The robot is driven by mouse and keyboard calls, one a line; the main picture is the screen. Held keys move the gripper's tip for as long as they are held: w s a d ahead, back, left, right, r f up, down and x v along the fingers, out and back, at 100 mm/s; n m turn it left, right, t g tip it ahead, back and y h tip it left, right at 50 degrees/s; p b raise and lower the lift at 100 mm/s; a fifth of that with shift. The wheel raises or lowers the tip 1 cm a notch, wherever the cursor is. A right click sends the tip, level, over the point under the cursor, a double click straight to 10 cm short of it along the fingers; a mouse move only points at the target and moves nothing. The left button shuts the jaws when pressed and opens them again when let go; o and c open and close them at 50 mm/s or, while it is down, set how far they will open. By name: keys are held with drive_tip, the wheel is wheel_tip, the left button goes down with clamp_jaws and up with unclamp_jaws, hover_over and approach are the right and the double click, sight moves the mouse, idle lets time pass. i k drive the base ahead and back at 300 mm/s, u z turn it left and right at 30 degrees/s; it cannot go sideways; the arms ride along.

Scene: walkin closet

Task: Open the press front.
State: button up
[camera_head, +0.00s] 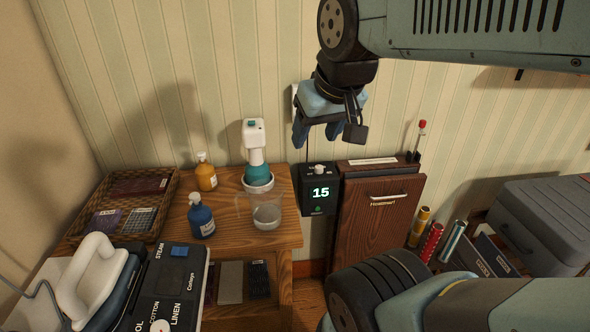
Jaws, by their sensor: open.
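The press (380,225) is a narrow dark wooden cabinet standing upright against the striped wall, right of the wooden table. Its front panel has a silver bar handle (389,196) near the top with lettering under it, and it looks closed. A black control box (320,193) with a green "15" display and a knob is at its left side. My gripper (313,135) hangs above the control box, up and left of the handle. Its blue fingers point down, apart, with nothing between them. My arm covers part of the lower floor area before the cabinet.
The wooden table (287,236) holds a blue bottle (201,219), an amber bottle (206,173), a white and teal device (256,160), a clear cup (267,213), a wicker tray (172,184) and an iron (88,275). Rolled tubes (432,242) and a grey case (545,235) stand right of the cabinet.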

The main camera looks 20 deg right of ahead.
sight(377, 214)
drive_tip(key=k, duration=1.3)
drive_tip(key=z, duration=0.4)
drive_tip(key=i, duration=1.6)
drive_tip(key=u, duration=0.35)
